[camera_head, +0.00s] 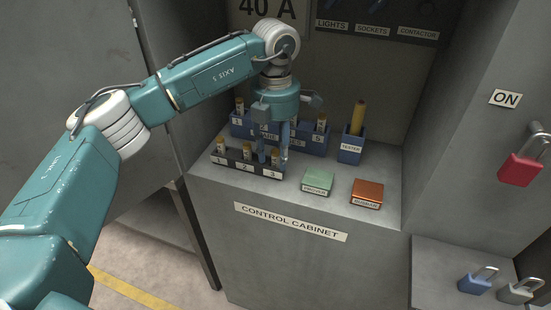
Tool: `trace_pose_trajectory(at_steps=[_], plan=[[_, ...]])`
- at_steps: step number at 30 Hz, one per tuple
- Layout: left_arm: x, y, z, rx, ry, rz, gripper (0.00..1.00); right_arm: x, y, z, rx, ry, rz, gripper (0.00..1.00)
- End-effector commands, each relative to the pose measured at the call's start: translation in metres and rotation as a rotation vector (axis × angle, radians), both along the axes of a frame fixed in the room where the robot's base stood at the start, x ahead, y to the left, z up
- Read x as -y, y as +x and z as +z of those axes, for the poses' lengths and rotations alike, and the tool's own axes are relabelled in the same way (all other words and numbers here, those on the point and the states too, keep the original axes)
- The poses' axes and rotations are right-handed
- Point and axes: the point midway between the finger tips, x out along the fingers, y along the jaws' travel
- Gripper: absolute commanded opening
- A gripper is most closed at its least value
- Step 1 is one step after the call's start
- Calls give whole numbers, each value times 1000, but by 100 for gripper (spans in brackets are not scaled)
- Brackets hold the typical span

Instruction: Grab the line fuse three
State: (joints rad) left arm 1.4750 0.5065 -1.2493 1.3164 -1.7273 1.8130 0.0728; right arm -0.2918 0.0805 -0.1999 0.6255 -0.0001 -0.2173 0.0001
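Line fuse three (275,157) is a small upright fuse with a pale top, in the right slot of the dark front rack (232,164), above the label 3. Fuses one (222,145) and two (247,151) stand to its left in the same rack. My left gripper (282,148) points down from above, its fingers right at line fuse three and partly overlapping it. I cannot tell whether the fingers touch it or how far apart they are. My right gripper is not in view.
A blue rack (318,143) with several fuses stands just behind, partly hidden by my gripper. A blue tester holder (350,149) is to the right. A green block (318,182) and an orange block (367,193) lie in front. Padlocks (521,168) are far right.

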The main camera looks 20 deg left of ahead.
Motion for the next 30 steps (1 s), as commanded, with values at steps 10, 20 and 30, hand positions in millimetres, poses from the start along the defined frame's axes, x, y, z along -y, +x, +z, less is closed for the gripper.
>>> trace_pose_trajectory(at_steps=[10, 20, 30], plan=[[0, 0, 0, 0, 0, 0, 0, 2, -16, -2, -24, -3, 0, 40], [0, 0, 1, 0, 0, 0, 0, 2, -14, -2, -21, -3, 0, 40], [1, 1, 23, 4, -2, -1, 0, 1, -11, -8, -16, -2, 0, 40]])
